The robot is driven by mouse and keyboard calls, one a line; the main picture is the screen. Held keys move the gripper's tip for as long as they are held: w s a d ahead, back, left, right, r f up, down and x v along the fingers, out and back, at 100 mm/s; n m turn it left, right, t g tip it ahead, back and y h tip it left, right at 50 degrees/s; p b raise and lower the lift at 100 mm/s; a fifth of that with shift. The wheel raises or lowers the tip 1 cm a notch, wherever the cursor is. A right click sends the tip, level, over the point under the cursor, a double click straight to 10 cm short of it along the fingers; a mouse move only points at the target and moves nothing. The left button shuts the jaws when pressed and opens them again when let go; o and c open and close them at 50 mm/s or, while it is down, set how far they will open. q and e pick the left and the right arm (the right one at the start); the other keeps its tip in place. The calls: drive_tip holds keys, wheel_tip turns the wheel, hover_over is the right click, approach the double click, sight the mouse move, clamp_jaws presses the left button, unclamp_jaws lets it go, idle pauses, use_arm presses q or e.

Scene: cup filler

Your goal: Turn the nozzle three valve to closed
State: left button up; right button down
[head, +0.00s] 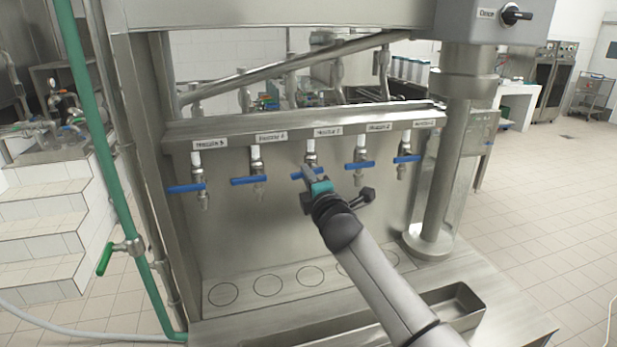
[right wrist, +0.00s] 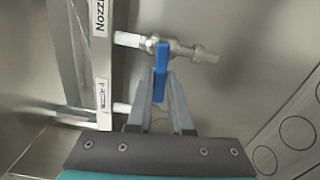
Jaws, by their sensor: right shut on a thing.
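The nozzle three valve (head: 311,158) is the middle one in a row of valves under a steel ledge, below a label that seems to read "Nozzle 3". My right gripper (head: 308,176) is at this valve, shut on its blue handle (head: 296,175), which it partly hides. In the right wrist view the blue handle (right wrist: 161,72) is between the two fingertips (right wrist: 161,80), crosswise to the metal valve body (right wrist: 188,50). My left gripper is not in view.
Neighbouring blue handles, nozzle four (head: 249,180) and nozzle two (head: 360,165), sit close on both sides. A thick steel post (head: 440,150) stands to the right. A green pipe (head: 95,130) runs down the left.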

drive_tip(key=shift+r+m, duration=0.1)
drive_tip(key=shift+m, duration=0.5)
drive_tip(key=c, duration=0.8)
unclamp_jaws()
drive_tip(key=shift+s, duration=0.1)
drive_tip(key=v, duration=1.5)
drive_tip(key=shift+r, duration=0.1)
